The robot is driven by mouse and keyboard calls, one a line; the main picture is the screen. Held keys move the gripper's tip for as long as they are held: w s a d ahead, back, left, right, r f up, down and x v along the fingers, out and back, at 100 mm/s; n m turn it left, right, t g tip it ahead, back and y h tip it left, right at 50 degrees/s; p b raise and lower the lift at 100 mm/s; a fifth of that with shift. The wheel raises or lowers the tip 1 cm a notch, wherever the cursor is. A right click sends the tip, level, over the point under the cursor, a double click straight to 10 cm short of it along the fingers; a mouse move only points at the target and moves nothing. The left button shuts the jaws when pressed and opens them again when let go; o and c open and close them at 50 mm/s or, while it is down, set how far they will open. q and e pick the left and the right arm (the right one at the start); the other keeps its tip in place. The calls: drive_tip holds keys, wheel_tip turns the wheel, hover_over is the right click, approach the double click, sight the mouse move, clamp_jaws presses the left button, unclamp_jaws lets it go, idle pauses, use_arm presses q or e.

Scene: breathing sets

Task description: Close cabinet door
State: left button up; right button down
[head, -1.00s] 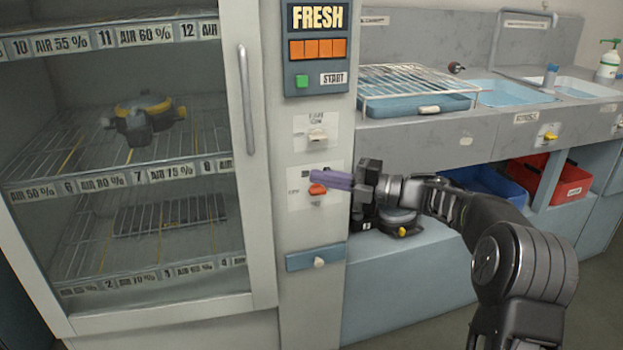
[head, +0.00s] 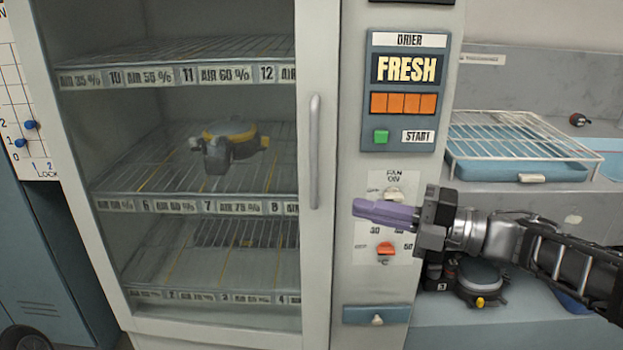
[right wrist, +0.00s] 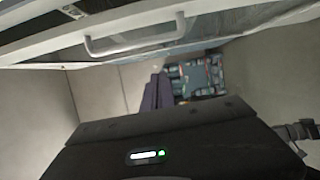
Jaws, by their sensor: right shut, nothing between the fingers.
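The tall drying cabinet's glass door (head: 318,250) has a pale frame and a vertical handle (head: 315,150) on its right side. The door lies close to the cabinet front; I cannot tell whether it is fully flush. In the right wrist view the handle (right wrist: 135,46) crosses above the fingers, apart from them. My right gripper (head: 385,212) has purple fingers, shut and empty, pointing left in front of the control column, a little right of the handle. My left gripper is not in view.
The control column (head: 350,270) carries a FRESH display (head: 408,69), a green button (head: 381,136) and a red knob (head: 386,249). A breathing set (head: 228,143) stands on a shelf inside. A wire rack (head: 520,140) is at right. A blue locker (head: 60,270) stands left.

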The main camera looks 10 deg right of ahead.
sight(320, 200)
drive_tip(key=s+a+f+x, duration=0.1)
drive_tip(key=f+x, duration=0.1)
drive_tip(key=x, duration=0.9)
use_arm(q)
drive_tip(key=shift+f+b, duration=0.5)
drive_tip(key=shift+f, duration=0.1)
use_arm(e)
drive_tip(key=shift+g, duration=0.3)
drive_tip(key=w+d, duration=0.2)
drive_tip(key=d, duration=0.1)
drive_tip(key=shift+w+d, duration=0.25)
drive_tip(key=shift+d, duration=0.1)
drive_tip(key=shift+r, duration=0.1)
